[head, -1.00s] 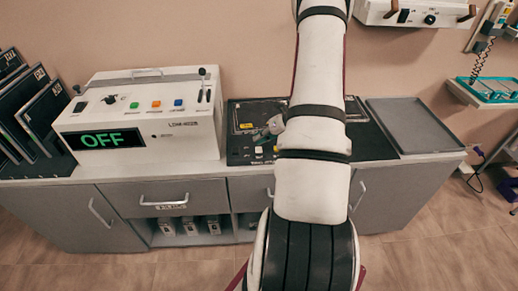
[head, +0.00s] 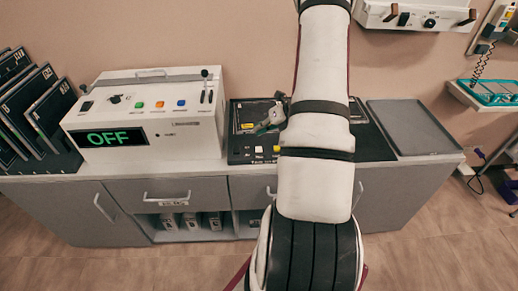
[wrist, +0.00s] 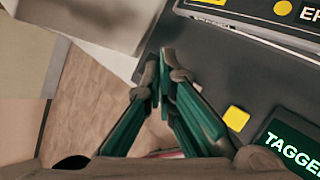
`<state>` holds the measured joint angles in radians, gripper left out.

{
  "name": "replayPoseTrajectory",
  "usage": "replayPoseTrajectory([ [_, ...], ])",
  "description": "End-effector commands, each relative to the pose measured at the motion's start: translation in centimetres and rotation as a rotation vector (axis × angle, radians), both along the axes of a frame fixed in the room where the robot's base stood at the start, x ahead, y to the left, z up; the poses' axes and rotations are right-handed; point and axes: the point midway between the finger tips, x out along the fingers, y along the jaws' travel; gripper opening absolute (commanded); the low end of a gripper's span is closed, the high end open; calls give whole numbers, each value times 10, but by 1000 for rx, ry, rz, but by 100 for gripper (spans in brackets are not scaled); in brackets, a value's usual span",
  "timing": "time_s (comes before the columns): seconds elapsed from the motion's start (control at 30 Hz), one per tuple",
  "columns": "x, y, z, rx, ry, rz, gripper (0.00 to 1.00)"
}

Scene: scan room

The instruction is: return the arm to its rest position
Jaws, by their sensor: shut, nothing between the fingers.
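My arm (head: 316,184) stretches up the middle of the head view, over the counter. My gripper shows partly to the left of the arm in the head view (head: 270,120), above the black panel (head: 238,151); the arm hides part of both. In the wrist view my gripper (wrist: 160,62) has its green-sided fingers drawn together at the tips, with nothing held. The black panel fills the right of that view, with a yellow button (wrist: 236,118) and a display reading "TAGGED" (wrist: 293,152) close to the fingers. I cannot tell whether the fingertips touch the panel.
A white console (head: 150,118) reading "OFF" stands on the counter (head: 190,168) at left, beside dark upright folders (head: 40,110). A grey tray (head: 412,126) lies at right. A wall unit (head: 420,14) and a shelf with a teal tray (head: 488,93) are farther right.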

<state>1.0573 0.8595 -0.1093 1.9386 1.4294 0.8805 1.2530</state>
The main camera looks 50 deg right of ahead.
Motion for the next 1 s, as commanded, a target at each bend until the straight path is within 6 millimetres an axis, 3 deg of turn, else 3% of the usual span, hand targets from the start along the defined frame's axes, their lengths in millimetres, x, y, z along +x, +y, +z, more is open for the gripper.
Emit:
replayPoseTrajectory([
  [0.43,1,1,1,-3,-1,5,0],
  [0.57,13,15,21,-53,-15,95,0],
  [0.67,29,46,54,-144,-40,266,0],
  [0.8,47,106,111,-323,-93,592,0],
  [1.0,47,195,179,-589,-185,1064,0],
])
